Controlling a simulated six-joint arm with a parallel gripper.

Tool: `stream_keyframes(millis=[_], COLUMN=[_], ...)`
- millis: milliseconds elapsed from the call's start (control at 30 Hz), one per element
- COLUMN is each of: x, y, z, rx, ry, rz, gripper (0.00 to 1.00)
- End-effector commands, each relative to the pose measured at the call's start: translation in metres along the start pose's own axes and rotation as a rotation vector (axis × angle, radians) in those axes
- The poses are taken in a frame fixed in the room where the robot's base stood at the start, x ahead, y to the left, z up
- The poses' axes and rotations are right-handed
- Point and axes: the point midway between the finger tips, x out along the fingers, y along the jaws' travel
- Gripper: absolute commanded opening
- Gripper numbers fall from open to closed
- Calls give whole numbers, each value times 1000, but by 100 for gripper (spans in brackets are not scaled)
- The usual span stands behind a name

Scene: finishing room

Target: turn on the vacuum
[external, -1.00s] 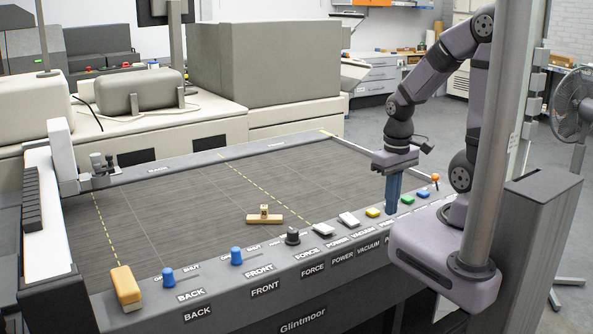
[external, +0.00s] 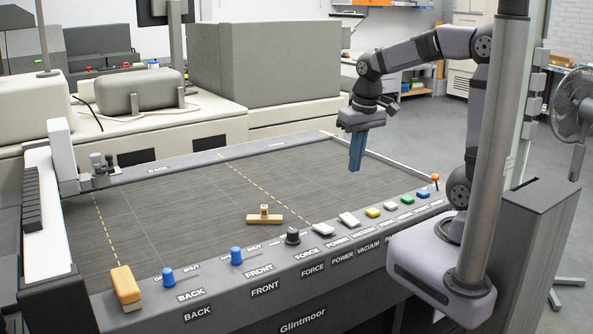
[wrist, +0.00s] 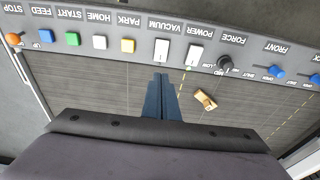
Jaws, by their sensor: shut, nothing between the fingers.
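The vacuum switch (external: 349,219) is a white rocker on the front control panel, between the white power switch (external: 323,229) and the yellow park button (external: 373,212). In the wrist view the vacuum switch (wrist: 162,50) lies just beyond my fingertips, with the power switch (wrist: 195,55) to its right. My gripper (external: 355,168) is shut and empty, its blue fingers pointing down above the dark bed, apart from the panel. In the wrist view my gripper (wrist: 161,76) shows its fingers together. Whether the vacuum switch is pressed is too small to tell.
The panel also bears white home (external: 390,206), green start (external: 407,200) and blue feed (external: 422,194) buttons, an orange-topped stop control (external: 435,178) and a black force knob (external: 292,236). A wooden piece (external: 264,216) lies on the bed. The bed around my fingers is clear.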

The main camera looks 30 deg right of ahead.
Motion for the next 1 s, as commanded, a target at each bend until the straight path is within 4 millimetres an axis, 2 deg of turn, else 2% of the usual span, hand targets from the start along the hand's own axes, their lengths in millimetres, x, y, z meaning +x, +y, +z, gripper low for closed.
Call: stream_keyframes(millis=[267, 467, 667, 1000], x=[1, 12, 39, 102], y=[0, 0, 0, 0], z=[0, 0, 1, 2], rx=[-1, -1, -1, -1], ry=[0, -2, -6, -7], rz=[0, 0, 1, 1], gripper=[0, 0, 0, 0])
